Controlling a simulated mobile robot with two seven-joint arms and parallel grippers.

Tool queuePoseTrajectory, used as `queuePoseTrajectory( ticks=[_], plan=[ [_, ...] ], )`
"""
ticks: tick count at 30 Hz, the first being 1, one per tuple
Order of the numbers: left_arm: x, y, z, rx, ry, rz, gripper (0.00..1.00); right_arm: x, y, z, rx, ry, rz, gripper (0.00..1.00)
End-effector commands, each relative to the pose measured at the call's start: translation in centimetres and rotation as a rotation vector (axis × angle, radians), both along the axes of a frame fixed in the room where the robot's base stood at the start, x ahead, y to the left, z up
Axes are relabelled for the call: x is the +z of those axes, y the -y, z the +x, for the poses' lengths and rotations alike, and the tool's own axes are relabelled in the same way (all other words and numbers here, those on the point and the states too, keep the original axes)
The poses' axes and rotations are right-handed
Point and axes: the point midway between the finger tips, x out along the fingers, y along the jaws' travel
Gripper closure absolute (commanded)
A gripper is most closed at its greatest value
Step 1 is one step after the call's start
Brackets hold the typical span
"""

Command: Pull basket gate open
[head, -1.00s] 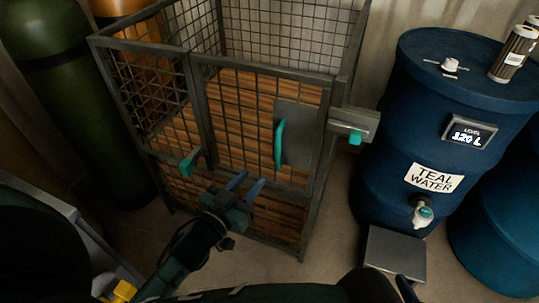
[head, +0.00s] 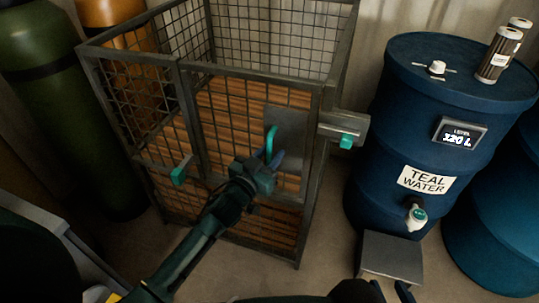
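The wire basket (head: 188,120) stands in the middle with its front gate (head: 235,105) in line with the frame. A teal pull handle (head: 271,138) sits on the gate's grey plate (head: 292,130). My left gripper (head: 271,160) is at the lower end of this handle. One blue finger shows to the right of it; the other is mostly hidden, and the fingers look apart. I cannot tell whether they touch the handle. A grey latch box with a teal tab (head: 346,141) is at the gate's right post. My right gripper (head: 385,291) shows only partly at the bottom edge.
A blue drum labelled teal water (head: 400,120) with a tap (head: 417,214) stands right of the basket, a grey stand (head: 391,255) below it. Green (head: 50,100) and orange (head: 110,12) cylinders are at left. Floor before the gate is clear except for my arm.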

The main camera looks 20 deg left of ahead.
Motion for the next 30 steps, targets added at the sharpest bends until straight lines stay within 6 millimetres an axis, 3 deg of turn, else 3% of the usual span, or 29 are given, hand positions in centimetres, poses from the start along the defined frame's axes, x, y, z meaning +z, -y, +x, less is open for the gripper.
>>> queuePoseTrajectory(
  ticks=[5, 16, 30],
  plan=[
    [0.01, 0.02, -0.01, 0.000, 0.000, 0.000, 0.69, 0.11, 0.03, 0.04, 0.000, 0.003, 0.000, 0.64],
    [0.01, 0.01, -0.04, 0.000, 0.000, 0.000, 0.99, 0.27, 0.06, 0.22, 0.001, 0.009, -0.001, 0.64],
    [0.06, -0.07, -0.16, -0.004, 0.000, 0.000, 1.00, 0.46, 0.05, 0.28, 0.001, 0.011, -0.001, 0.64]
  ],
)
